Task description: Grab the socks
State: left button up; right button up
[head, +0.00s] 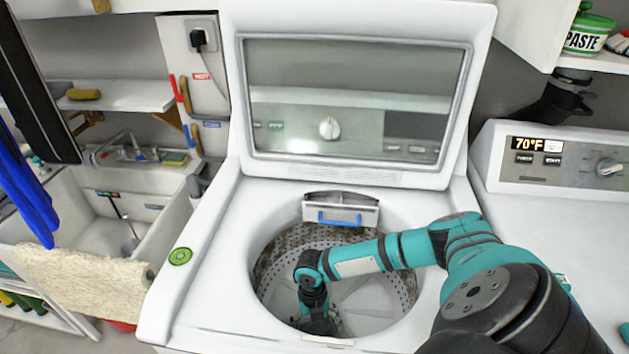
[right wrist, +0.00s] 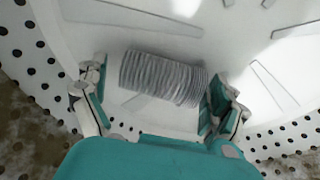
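My right gripper (head: 318,322) reaches down inside the drum of the open top-loading washing machine (head: 210,270). In the right wrist view its two fingers (right wrist: 158,100) are spread apart. A grey, ribbed bundle (right wrist: 165,76), which looks like the socks, lies on the drum floor between and just beyond the fingers. I see a gap between the bundle and the left finger; the bundle's right end is close to the right finger, and I cannot tell whether they touch. In the head view the bundle is hidden by my arm and gripper. My left gripper is not in view.
The perforated drum wall (right wrist: 40,65) surrounds the gripper closely. The raised lid (head: 355,100) stands behind the opening. A dispenser with a blue handle (head: 340,215) sits at the back rim. A sink (head: 110,225) is at left, a second machine (head: 560,215) at right.

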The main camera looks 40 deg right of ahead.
jog(key=c, duration=0.8)
